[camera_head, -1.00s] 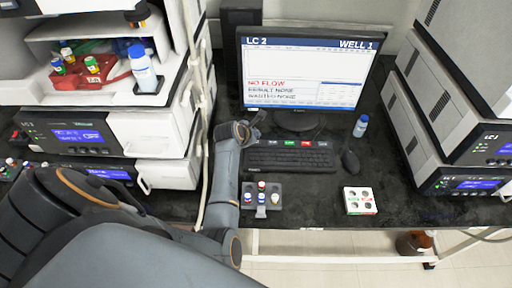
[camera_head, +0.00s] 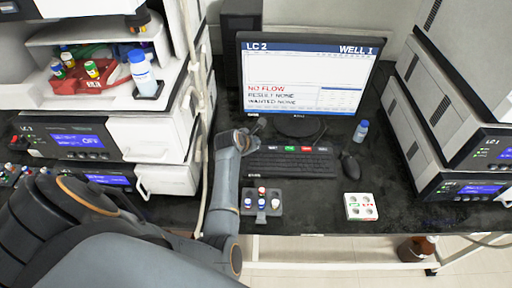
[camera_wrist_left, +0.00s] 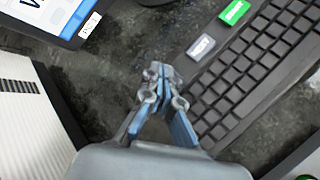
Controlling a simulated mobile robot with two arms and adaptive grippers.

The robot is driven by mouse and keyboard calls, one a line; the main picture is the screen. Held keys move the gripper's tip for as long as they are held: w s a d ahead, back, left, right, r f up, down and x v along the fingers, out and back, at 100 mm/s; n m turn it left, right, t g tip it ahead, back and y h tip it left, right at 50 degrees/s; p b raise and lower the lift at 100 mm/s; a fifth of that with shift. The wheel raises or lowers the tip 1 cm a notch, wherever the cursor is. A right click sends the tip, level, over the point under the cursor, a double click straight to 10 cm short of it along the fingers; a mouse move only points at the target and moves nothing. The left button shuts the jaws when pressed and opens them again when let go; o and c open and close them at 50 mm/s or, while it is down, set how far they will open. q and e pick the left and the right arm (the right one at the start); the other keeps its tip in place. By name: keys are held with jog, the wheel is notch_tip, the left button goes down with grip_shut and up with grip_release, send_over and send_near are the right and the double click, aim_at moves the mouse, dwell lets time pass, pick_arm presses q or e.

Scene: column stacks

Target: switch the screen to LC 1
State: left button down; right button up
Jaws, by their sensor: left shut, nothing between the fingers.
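The monitor (camera_head: 305,75) reads "LC 2" and "WELL 1", with "NO FLOW" in red and result and wanted both "NONE". The black keyboard (camera_head: 290,164) lies in front of it, with white, green and red labelled keys along its back edge. My left gripper (camera_head: 258,126) is at the keyboard's back left corner, partly hidden by its own wrist. In the left wrist view, the left gripper (camera_wrist_left: 158,72) is shut and empty, beside a pale labelled key (camera_wrist_left: 200,47) and a green key (camera_wrist_left: 234,12). I cannot tell whether it touches anything. My right gripper is out of view.
A mouse (camera_head: 350,166) and a blue-capped bottle (camera_head: 361,131) are right of the keyboard. A grey vial rack (camera_head: 275,193) and a white vial tray (camera_head: 361,206) stand in front. Instrument stacks flank the bench: LC 1 (camera_head: 75,141) at left, another at right.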

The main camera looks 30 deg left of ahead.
pick_arm(q)
jog(key=shift+f, duration=0.2)
dwell(0.5)
jog(key=shift+f, duration=0.25)
jog(key=shift+f, duration=0.4)
dwell(0.6)
jog(key=shift+r+p, duration=0.85)
jog(key=shift+p, duration=0.25)
notch_tip(320, 180, up, 5)
jog(key=p, duration=0.5)
jog(key=shift+p, duration=0.35)
